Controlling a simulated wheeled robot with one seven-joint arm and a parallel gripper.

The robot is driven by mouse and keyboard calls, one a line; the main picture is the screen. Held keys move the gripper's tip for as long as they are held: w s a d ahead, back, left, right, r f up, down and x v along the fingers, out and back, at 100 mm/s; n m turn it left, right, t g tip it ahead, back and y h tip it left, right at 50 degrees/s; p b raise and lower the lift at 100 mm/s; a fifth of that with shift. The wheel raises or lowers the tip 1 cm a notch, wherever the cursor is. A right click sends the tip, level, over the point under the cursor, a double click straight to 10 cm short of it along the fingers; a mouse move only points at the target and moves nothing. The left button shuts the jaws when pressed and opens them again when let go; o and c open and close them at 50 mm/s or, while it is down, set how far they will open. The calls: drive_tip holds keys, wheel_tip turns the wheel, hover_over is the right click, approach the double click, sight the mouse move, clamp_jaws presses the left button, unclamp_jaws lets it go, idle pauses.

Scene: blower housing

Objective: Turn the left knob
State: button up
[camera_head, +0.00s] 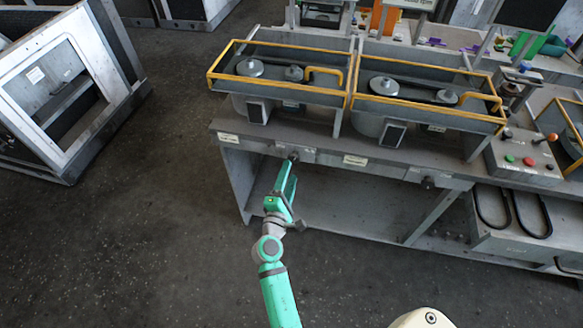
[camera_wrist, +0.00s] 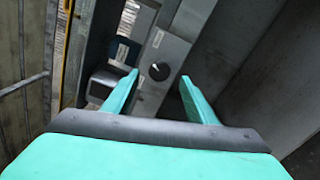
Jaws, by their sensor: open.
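The left knob (camera_wrist: 159,71) is a round black knob with a light pointer mark on a grey panel. In the wrist view it sits between and beyond my two green fingers. My gripper (camera_wrist: 158,88) is open, with one finger on each side of the knob and apart from it in the picture. In the head view my gripper (camera_head: 289,170) reaches to the front edge of the bench, and the left knob (camera_head: 293,156) shows at its tip. A second dark knob (camera_head: 428,183) sits farther right on the same front panel. Whether the fingertips reach around the knob is unclear.
The grey bench (camera_head: 233,130) carries two blower units with yellow guard rails (camera_head: 280,86). A control box (camera_head: 525,160) with buttons stands at the right. A grey-framed cabinet (camera_head: 70,95) stands at the left. The dark floor (camera_head: 150,230) is clear.

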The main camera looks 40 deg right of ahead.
drive_tip(key=v, duration=0.6)
idle(0.4)
drive_tip(key=s+a+f+m+t+y, duration=0.1)
drive_tip(key=s+a+f+y, duration=0.35)
drive_tip(key=s+a, duration=0.35)
drive_tip(key=s+a+f+m+t+y, duration=0.1)
drive_tip(key=s+a+f+m+y, duration=0.15)
drive_tip(key=s+a+y, duration=0.55)
drive_tip(key=s+a+r+m+t+y, duration=0.1)
drive_tip(key=s+a+r+m, duration=0.7)
drive_tip(key=s+a+r, duration=0.2)
drive_tip(key=s+a, duration=0.2)
drive_tip(key=s, duration=0.1)
drive_tip(key=shift+s+r+t, duration=0.2)
drive_tip(key=shift+s+t, duration=0.1)
drive_tip(key=shift+a, duration=0.1)
drive_tip(key=c, duration=0.5)
drive_tip(key=shift+a, duration=0.15)
drive_tip(key=shift+c, duration=0.2)
